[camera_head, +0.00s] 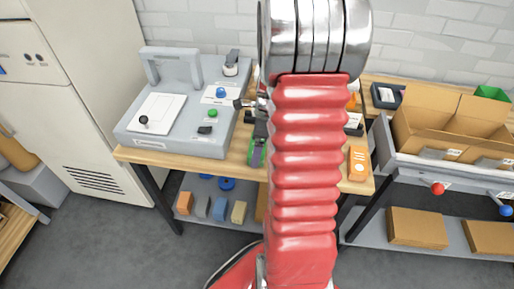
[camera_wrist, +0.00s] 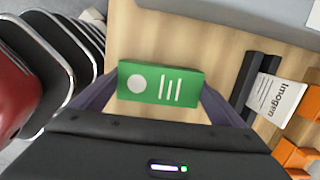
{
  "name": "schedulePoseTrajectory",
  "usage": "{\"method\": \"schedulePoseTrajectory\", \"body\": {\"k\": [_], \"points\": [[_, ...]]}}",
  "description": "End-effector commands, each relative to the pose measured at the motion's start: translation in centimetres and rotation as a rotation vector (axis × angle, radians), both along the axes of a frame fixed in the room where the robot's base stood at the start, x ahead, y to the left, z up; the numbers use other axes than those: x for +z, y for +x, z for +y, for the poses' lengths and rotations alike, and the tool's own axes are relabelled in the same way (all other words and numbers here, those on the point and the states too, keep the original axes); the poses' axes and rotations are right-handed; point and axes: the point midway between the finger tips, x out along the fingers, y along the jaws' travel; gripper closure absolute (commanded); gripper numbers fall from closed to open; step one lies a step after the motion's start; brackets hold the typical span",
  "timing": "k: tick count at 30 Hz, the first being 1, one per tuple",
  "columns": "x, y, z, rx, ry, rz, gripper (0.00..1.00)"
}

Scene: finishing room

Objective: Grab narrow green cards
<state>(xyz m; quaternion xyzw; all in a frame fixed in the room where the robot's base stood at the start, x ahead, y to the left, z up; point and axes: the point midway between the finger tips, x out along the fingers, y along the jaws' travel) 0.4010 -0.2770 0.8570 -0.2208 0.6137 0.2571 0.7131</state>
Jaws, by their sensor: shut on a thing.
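A narrow green block of cards (camera_wrist: 160,83), with a white dot and white stripes on its face, lies across the middle of the wrist view. My gripper (camera_wrist: 161,92) is shut on the green cards, with one dark finger at each short end. Wood tabletop shows behind them; I cannot tell whether the cards still touch it. In the head view my red arm covers much of the bench, and only a bit of green shows beside it.
A dark holder (camera_wrist: 250,88) with a white "Imogen" card (camera_wrist: 276,92) and orange parts stands close on the right. In the head view, a grey machine (camera_head: 180,120) stands left on the bench (camera_head: 142,157). An open cardboard box (camera_head: 425,128) sits right.

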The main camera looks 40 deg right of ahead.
Motion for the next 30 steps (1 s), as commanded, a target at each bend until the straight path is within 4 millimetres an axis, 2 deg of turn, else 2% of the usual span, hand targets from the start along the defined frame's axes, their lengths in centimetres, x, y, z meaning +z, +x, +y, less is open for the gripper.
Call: {"method": "schedulePoseTrajectory", "body": {"k": [8,15,21,30], "points": [[2.1,0.1,-0.1,0.0,-0.003,-0.004,0.34],[6.4,0.1,-0.1,-0.001,-0.005,-0.005,0.34],[9.2,0.1,-0.1,-0.001,-0.003,-0.003,0.34],[10.0,0.0,0.0,-0.001,-0.001,-0.001,0.34]]}}
